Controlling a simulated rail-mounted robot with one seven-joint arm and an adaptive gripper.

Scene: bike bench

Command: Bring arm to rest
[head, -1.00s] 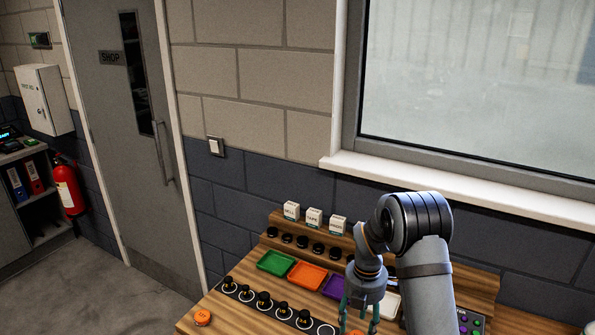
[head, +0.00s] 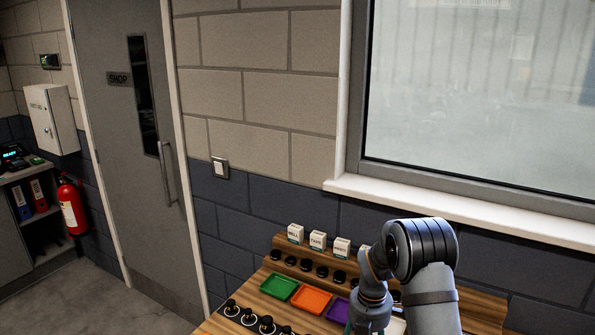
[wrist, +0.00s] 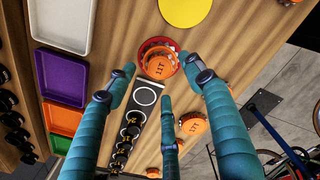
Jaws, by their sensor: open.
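My gripper (wrist: 158,76) has teal fingers that stand apart in the wrist view, with nothing held between them. Beneath the fingers, on the wooden bench (wrist: 215,40), an orange cup-like piece (wrist: 159,67) sits on or in a red round piece. I cannot tell whether the fingertips touch it. In the head view my gripper is mostly cut off at the bottom edge, beside the coloured trays. My arm is bent over the bench, with its elbow in front of the wall below the window.
Green (head: 279,287), orange (head: 311,300) and purple trays (head: 337,309) line the bench. Black knobs stand on a strip (wrist: 130,130). More orange pieces (wrist: 193,124) and a yellow disc (wrist: 185,10) lie nearby. Bike parts (wrist: 285,150) are past the bench edge.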

